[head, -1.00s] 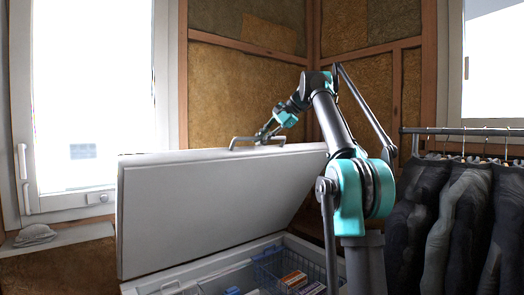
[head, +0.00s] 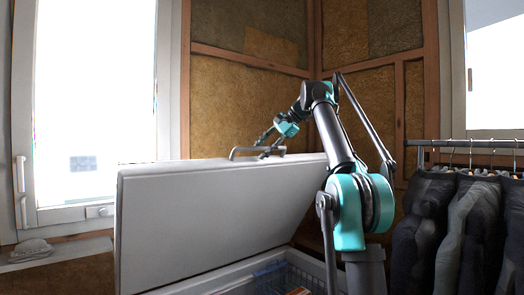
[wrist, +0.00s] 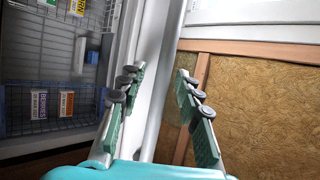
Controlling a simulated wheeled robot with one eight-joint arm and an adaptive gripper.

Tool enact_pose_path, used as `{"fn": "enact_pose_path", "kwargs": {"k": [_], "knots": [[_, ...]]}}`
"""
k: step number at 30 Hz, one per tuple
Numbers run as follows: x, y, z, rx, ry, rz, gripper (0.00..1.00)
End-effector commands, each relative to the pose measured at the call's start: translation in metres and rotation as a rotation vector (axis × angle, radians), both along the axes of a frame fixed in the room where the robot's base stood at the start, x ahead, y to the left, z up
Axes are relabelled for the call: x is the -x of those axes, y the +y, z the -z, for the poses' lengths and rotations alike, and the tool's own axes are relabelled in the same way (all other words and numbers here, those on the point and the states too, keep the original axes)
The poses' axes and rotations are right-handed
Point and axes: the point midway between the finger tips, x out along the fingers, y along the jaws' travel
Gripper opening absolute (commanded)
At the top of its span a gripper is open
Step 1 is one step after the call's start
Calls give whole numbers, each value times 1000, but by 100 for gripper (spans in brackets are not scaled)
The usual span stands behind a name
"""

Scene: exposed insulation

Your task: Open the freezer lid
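The white freezer lid (head: 215,215) stands raised and tilted above the freezer (head: 215,285), whose inside shows at the lower edge of the head view. I cannot tell whether either finger touches the lid. The freezer's inside, with a wire basket (wrist: 55,110) and small boxes (wrist: 67,103), shows at the left.
A window (head: 95,105) is at the left, above a sill with a folded cloth (head: 31,250). Bare insulation walls (head: 245,110) stand behind the lid. A rail (head: 470,144) with dark jackets (head: 455,230) stands close to my arm at the right.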

Motion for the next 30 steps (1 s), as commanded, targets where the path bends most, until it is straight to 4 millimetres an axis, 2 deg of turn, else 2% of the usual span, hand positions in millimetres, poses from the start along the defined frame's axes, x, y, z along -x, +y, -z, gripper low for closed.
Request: {"fn": "enact_pose_path", "kwargs": {"k": [7, 18, 24, 30], "knots": [[1, -4, -4, 0, 0, 0, 34], [9, -27, -28, 0, 0, 1, 34], [14, -35, -34, 0, -1, 1, 34], [21, -54, -35, -1, 0, 2, 34]]}}
